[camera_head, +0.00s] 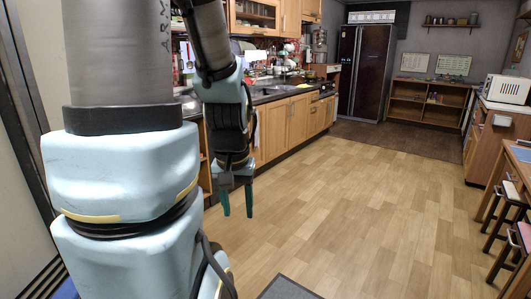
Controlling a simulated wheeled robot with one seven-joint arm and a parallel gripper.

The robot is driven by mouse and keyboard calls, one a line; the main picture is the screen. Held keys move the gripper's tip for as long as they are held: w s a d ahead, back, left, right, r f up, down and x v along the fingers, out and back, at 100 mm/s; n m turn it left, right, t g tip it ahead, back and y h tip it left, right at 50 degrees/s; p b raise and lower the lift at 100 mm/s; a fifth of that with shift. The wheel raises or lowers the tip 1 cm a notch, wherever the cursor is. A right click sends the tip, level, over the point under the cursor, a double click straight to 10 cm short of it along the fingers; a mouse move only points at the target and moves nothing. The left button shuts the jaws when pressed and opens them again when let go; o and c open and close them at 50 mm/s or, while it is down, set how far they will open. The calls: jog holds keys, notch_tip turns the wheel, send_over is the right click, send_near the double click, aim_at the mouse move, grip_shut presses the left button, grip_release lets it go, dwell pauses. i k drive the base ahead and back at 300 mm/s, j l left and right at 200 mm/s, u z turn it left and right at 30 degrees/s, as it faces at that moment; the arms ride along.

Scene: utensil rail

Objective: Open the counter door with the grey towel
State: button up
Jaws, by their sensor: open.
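A row of wooden counter doors (298,122) runs along the left wall below a dark countertop (285,91). The doors in clear view look shut.
The wooden floor (350,205) to the right of my gripper is free. A dark fridge (364,70) and a low open shelf (428,101) stand at the back. Stools (507,215) and a table (520,155) line the right side. A dark mat (287,288) lies at the front.

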aim_at(258, 145)
jog(key=i+l+z, duration=0.25)
jog(key=i, duration=0.65)
jog(key=i+z, duration=0.25)
jog(key=i, duration=0.65)
jog(key=i+l+u, duration=0.1)
jog(key=i+u, duration=0.25)
jog(key=i+l+u, duration=0.3)
jog(key=i, duration=0.3)
jog(key=i+l+u, duration=1.2)
jog(key=l+u, duration=0.2)
